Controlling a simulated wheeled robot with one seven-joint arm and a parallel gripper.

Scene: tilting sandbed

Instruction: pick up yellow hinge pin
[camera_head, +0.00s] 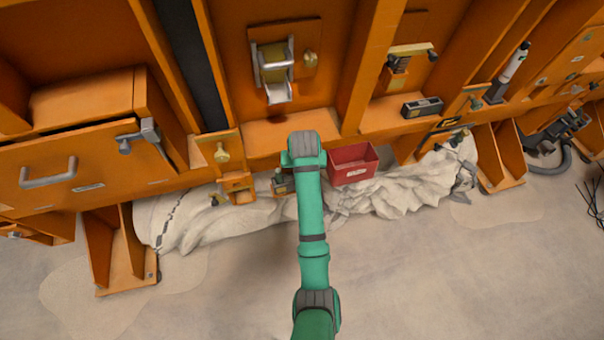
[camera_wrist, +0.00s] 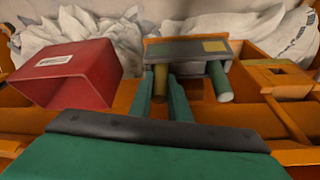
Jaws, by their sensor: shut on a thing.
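The yellow hinge pin (camera_wrist: 160,79) shows in the wrist view as a short dull-yellow cylinder at the grey block (camera_wrist: 188,49). My gripper (camera_wrist: 160,99) is shut on the pin, with one green finger on each side of it. Whether the pin is still seated in the block I cannot tell. A green pin (camera_wrist: 219,82) sits at the right side of the same block. In the head view my green arm hides the gripper and the pin; part of the block (camera_head: 282,187) shows left of the arm.
A red bin (camera_head: 352,178) stands close right of my arm; it also shows in the wrist view (camera_wrist: 92,80) left of the fingers. Crumpled white sheeting (camera_head: 400,190) lies below the orange frame. A drawer with a handle (camera_head: 48,178) is at the left. The floor in front is mostly clear.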

